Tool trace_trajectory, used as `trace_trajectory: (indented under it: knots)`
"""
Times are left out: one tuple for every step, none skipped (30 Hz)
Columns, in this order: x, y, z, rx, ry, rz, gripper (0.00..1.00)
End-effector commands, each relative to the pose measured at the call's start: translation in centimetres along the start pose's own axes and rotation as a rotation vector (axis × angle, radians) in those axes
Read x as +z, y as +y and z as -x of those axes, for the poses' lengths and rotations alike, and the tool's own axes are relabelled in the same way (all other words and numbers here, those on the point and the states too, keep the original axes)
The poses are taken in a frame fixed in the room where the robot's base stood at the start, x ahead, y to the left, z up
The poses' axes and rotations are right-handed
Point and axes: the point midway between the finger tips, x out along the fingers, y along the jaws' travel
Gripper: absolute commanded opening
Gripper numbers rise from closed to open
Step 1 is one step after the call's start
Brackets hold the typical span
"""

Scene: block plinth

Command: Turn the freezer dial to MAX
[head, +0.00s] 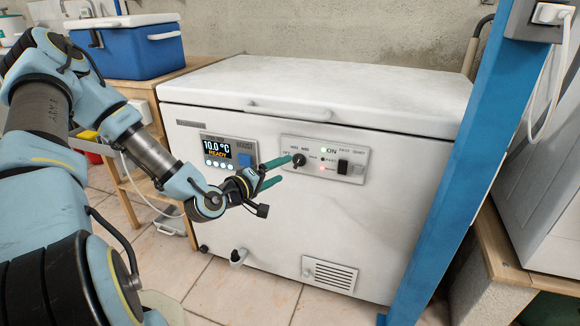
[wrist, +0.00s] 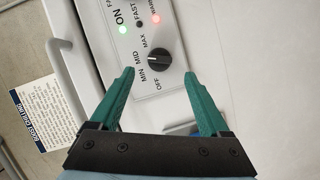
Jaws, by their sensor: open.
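The white chest freezer (head: 400,112) stands in front of me with its lid shut. The freezer dial (wrist: 159,59) is a round black knob on the grey control panel (head: 353,173); it also shows in the head view (head: 299,160). OFF, MIN, MID and MAX are printed around it. Its pale mark seems to point to the left in the wrist view, near MID, but I cannot tell exactly. My gripper (wrist: 160,73) is open, its teal fingers on either side of the dial and seemingly short of it. It also shows in the head view (head: 283,171), just left of the dial.
A display (head: 217,150) reads 10.0 °C READY, beside a blue button (head: 244,160). A black switch (head: 343,167) sits right of the dial. A green ON light and a red light glow. A blue post (head: 440,165) stands at right. A blue cooler (head: 128,50) sits at left.

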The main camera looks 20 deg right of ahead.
Motion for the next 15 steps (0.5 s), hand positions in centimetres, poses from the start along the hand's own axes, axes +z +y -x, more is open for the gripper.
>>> trace_trajectory:
  knots:
    - [0.1,0.1,-1.1,0.003,-0.002,-0.001,0.80]
    - [0.1,0.1,-1.6,0.002,-0.002,-0.001,0.80]
    - [0.1,0.0,-2.4,0.002,-0.002,-0.001,0.80]
    - [0.1,0.0,-2.9,0.002,-0.002,-0.001,0.80]
    - [0.1,0.0,-3.3,0.001,-0.002,-0.001,0.80]
    - [0.1,0.0,-3.9,0.000,-0.002,-0.001,0.80]
    - [0.1,0.0,-4.3,0.000,-0.002,-0.001,0.80]
    - [0.1,0.0,-4.6,0.000,-0.002,-0.001,0.80]
    - [0.1,0.0,-5.0,0.000,-0.001,-0.002,0.80]
    - [0.1,0.0,-5.3,0.000,-0.001,-0.001,0.80]
    - [0.1,0.0,-5.5,0.000,-0.002,-0.001,0.80]
    - [0.1,0.0,-5.7,0.000,-0.002,-0.001,0.80]
    - [0.1,0.0,-5.8,0.000,-0.002,-0.001,0.80]
    - [0.1,0.0,-5.9,0.000,-0.001,-0.001,0.80]
    - [0.1,0.0,-6.0,-0.001,-0.001,-0.001,0.80]
